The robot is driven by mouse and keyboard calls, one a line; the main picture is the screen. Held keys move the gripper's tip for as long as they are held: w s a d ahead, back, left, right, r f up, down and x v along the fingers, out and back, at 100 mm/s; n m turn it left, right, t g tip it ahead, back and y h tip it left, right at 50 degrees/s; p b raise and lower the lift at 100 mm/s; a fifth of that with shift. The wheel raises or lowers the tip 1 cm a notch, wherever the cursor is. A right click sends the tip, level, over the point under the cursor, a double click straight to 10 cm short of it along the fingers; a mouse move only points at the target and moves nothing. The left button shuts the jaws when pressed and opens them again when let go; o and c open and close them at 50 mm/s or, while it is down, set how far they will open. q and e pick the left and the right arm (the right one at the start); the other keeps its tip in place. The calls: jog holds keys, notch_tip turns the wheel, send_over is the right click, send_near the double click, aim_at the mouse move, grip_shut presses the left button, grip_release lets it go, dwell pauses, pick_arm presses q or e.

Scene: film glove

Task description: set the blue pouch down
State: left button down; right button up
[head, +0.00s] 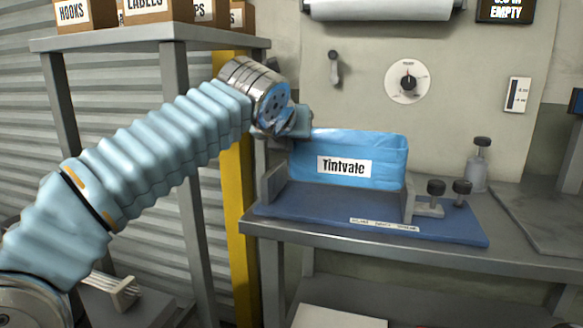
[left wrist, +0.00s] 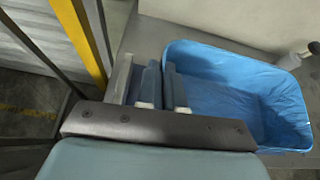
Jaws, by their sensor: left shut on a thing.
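My right gripper is not in view.
The base plate sits on a grey bench (head: 350,245). Black-knobbed clamps (head: 436,190) stand at its right end, and a grey bottle-like fitting (head: 478,172) stands behind them. A grey shelf with boxes (head: 155,20) and a yellow post (head: 238,200) are at left.

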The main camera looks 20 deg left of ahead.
pick_arm(q)
jog(key=f, duration=0.1)
jog(key=w+a+f+b, duration=0.1)
jog(key=f, duration=0.1)
jog(key=w+f, duration=0.1)
jog(key=f, duration=0.1)
jog(key=shift+a+f, duration=0.2)
jog(key=shift+a, duration=0.05)
jog(key=shift+f, duration=0.35)
jog(key=shift+f+b, duration=0.1)
jog(key=shift+b, duration=0.2)
jog(key=shift+f, duration=0.1)
jog(key=c, duration=1.6)
grip_release()
jog(key=shift+o, duration=0.2)
